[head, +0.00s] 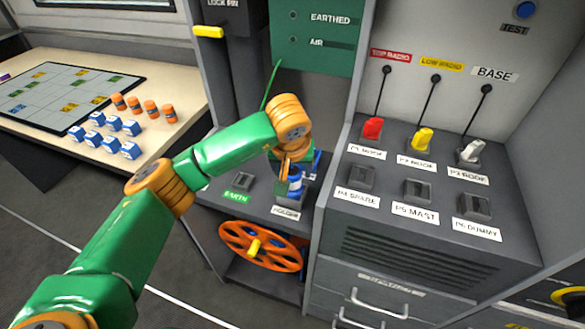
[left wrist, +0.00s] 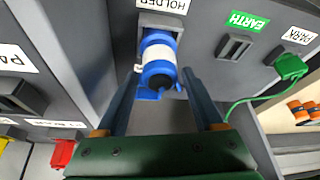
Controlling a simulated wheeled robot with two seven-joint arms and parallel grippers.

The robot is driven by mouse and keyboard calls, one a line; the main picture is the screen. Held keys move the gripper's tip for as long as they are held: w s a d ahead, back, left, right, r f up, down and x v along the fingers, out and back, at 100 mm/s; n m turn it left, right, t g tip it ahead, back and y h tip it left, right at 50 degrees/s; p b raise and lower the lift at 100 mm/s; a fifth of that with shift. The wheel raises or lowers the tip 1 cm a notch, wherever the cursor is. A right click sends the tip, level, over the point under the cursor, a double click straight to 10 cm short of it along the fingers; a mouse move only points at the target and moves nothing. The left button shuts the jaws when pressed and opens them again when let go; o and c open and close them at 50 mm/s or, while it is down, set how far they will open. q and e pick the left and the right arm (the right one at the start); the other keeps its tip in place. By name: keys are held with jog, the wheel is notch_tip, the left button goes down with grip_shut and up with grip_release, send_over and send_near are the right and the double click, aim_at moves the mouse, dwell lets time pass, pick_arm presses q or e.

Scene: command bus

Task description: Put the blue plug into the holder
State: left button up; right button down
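The blue plug (head: 296,183), blue with a white band, stands at the holder (head: 312,193) on the grey shelf. In the left wrist view the blue plug (left wrist: 158,62) sits at the holder's socket, right by the HOLDER label (left wrist: 163,5); how deep it sits cannot be told. My left gripper (head: 300,165) is over the plug, partly hiding it in the head view. In the left wrist view the fingers of my left gripper (left wrist: 163,80) are apart, one on each side of the plug, with a gap visible. My right gripper is not in view.
An EARTH socket (head: 243,182) is left of the holder; a green plug (left wrist: 291,67) with a green cord is by PARK. The right panel has red (head: 373,128), yellow (head: 422,139) and white (head: 471,151) plugs. An orange reel (head: 262,246) is below.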

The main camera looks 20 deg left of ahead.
pick_arm(q)
jog(key=shift+o, duration=0.7)
jog(key=v, duration=0.7)
jog(key=shift+b, duration=0.45)
jog(key=shift+s, duration=0.1)
